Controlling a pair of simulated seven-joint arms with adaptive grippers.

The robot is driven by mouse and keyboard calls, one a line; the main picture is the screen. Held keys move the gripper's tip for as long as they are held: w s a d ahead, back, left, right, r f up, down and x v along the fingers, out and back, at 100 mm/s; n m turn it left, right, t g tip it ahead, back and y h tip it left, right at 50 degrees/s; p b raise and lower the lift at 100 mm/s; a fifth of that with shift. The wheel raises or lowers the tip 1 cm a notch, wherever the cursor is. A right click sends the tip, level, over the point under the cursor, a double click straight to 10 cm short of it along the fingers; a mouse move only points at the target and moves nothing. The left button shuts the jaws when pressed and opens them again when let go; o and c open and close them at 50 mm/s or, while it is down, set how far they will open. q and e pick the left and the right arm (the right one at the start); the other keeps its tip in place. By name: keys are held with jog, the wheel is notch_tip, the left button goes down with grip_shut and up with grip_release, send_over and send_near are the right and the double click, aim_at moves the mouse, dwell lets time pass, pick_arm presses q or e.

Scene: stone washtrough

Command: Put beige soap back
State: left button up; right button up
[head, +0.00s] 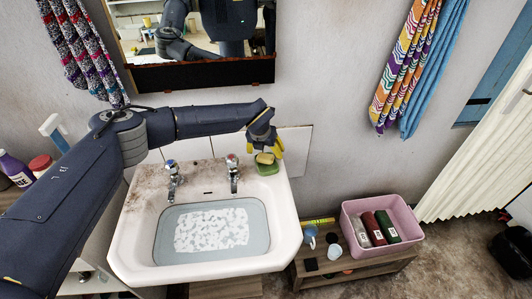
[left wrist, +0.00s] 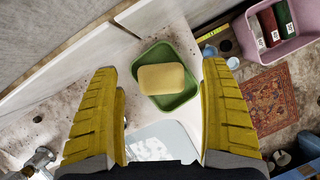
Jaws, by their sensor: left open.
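The beige soap (left wrist: 162,78) lies in a green soap dish (left wrist: 148,57) on the back right corner of the sink in the left wrist view. In the head view the soap (head: 265,158) and the dish (head: 268,169) show just below my left gripper (head: 272,150). My left gripper also shows in the left wrist view (left wrist: 162,115), its yellow fingers spread wide on either side of the soap and apart from it. My right gripper is not in view.
The white sink (head: 285,225) holds water with white foam, and two taps (head: 233,172) stand at its back edge. A pink bin (head: 349,222) with bottles sits on a low wooden bench (head: 370,266) to the right. A mirror (head: 195,75) hangs above the sink.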

pick_arm(q)
jog(key=v, duration=1)
jog(key=shift+s+r, duration=0.1)
jog(key=shift+r, duration=0.05)
